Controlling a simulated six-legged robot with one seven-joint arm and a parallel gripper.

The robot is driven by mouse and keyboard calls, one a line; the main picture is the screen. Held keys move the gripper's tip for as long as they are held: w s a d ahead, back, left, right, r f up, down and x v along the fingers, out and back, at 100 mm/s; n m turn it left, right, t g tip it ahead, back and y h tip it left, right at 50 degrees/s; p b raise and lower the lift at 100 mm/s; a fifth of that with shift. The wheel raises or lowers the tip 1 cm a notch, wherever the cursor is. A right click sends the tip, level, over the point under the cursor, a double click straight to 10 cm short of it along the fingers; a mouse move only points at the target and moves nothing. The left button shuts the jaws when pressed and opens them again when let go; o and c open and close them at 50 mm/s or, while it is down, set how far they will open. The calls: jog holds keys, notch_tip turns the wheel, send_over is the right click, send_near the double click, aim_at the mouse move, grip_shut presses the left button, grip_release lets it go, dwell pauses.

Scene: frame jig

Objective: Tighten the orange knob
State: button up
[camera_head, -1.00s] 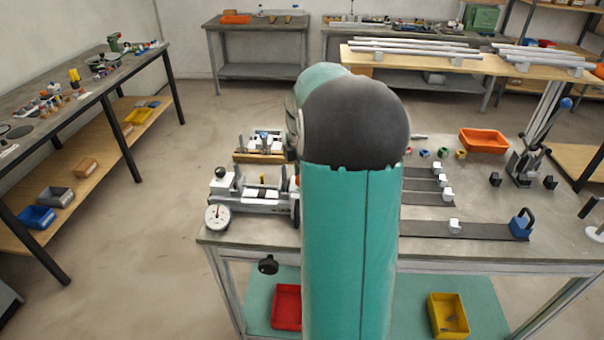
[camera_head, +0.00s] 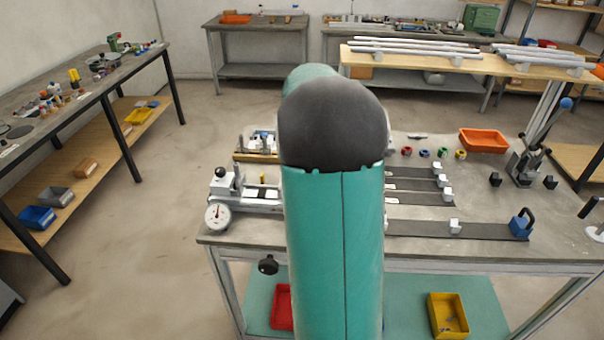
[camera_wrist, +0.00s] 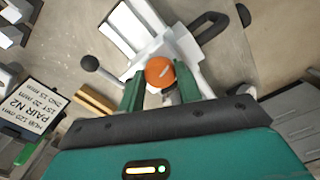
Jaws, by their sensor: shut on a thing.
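The orange knob (camera_wrist: 160,72) is a round knob with a pale mark on its face, in the middle of the wrist view. It sits at the near end of a light grey clamp fixture (camera_wrist: 176,46). My gripper (camera_wrist: 158,82) has its two green fingers on either side of the knob and is shut on it. In the head view my teal arm, with its dark round joint, hides the gripper and the knob.
On the bench (camera_head: 440,250), a dial gauge (camera_head: 217,216) stands left of my arm. An orange tray (camera_head: 483,140) is at the right.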

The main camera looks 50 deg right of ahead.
jog(key=m, duration=0.3)
jog(key=shift+m, duration=0.4)
jog(key=m, duration=0.4)
dwell(0.3)
jog(key=o, duration=1)
jog(key=shift+r, duration=0.1)
notch_tip(320, 180, up, 14)
jog(key=shift+f, duration=0.2)
